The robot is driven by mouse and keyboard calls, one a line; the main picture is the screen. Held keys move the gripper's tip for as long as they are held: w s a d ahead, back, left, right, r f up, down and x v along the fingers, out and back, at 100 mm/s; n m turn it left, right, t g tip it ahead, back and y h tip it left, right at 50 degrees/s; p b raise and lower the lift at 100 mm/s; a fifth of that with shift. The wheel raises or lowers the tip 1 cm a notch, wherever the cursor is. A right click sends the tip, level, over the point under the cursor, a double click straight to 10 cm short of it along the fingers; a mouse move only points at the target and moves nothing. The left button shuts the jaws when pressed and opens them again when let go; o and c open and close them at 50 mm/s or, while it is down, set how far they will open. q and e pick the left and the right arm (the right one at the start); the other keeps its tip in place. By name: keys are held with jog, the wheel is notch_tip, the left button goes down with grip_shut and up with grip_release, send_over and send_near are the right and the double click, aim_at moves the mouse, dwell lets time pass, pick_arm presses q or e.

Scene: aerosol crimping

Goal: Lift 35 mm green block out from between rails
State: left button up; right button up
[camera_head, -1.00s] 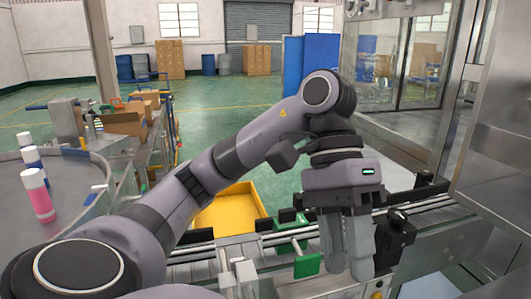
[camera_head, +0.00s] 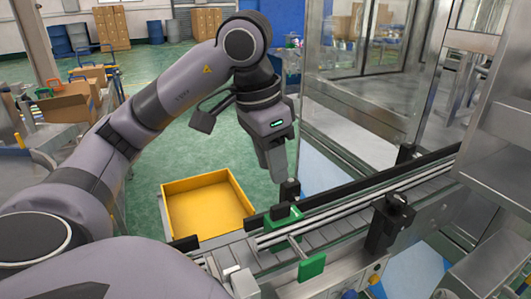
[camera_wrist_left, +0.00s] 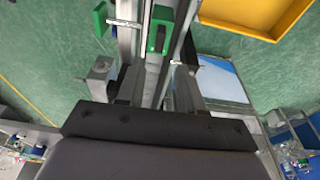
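A green block (camera_head: 283,215) with a dark part on top sits between the conveyor rails in the head view. In the left wrist view the same green block (camera_wrist_left: 160,28) lies between the rails near the top, with a dark slot-like patch. A second green piece (camera_head: 312,267) is on the near side of the rails, beside a metal rod; it also shows in the left wrist view (camera_wrist_left: 100,19). My left gripper (camera_head: 276,180) hangs fingers down above and behind the block, apart from it. Its fingers (camera_wrist_left: 158,88) look spread and empty. My right gripper is out of view.
A yellow bin (camera_head: 208,207) stands on the floor left of the conveyor rails (camera_head: 340,213). A black post-mounted device (camera_head: 388,222) stands on the near rail. A glass-walled metal machine (camera_head: 365,90) is behind to the right. Open green floor lies behind the bin.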

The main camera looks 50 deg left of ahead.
aim_at(281, 205)
pick_arm(q)
jog(key=shift+w+d+f+b, duration=0.1)
jog(key=shift+w+f+b, duration=0.05)
jog(key=shift+f+b, duration=0.65)
jog(key=f+b, duration=0.2)
jog(key=w+f+b, duration=0.1)
jog(key=f+b, duration=0.1)
jog(key=f, duration=0.1)
jog(key=f+b, duration=0.2)
jog(key=f, duration=0.1)
jog(key=shift+w+d+f+b, duration=0.1)
jog(key=shift+w+d+b, duration=0.1)
jog(key=shift+w+b, duration=0.15)
grip_shut()
